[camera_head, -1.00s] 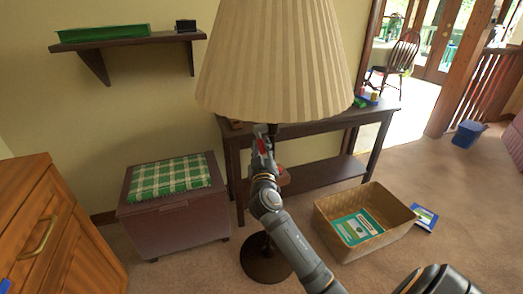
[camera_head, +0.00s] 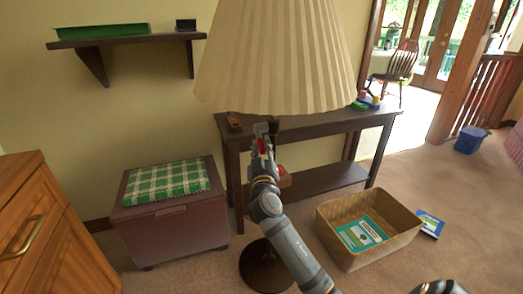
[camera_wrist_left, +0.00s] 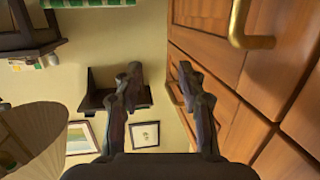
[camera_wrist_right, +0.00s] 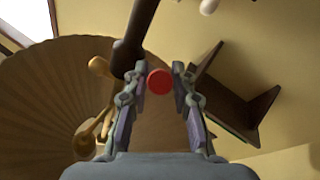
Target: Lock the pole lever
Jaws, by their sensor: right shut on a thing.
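The floor lamp has a pleated beige shade (camera_head: 270,65) and a dark round base (camera_head: 264,268); its dark pole (camera_wrist_right: 130,45) runs past my fingertips in the right wrist view. The lever's red round end (camera_wrist_right: 160,81) sits between my right fingers; red also shows at the gripper in the head view (camera_head: 262,147). My right gripper (camera_head: 262,135) is shut on the lever just below the shade. The rest of the lever is hidden. My left gripper (camera_wrist_left: 158,75) is open and empty in the left wrist view, with a wooden cabinet (camera_wrist_left: 235,75) to its right.
A dark side table (camera_head: 320,124) stands behind the lamp. A wicker basket (camera_head: 400,240) with a teal book (camera_head: 362,234) is on the floor at right, with another book (camera_head: 430,224) beside it. A chest (camera_head: 180,222) with a green plaid cushion stands at left under a wall shelf (camera_head: 125,40).

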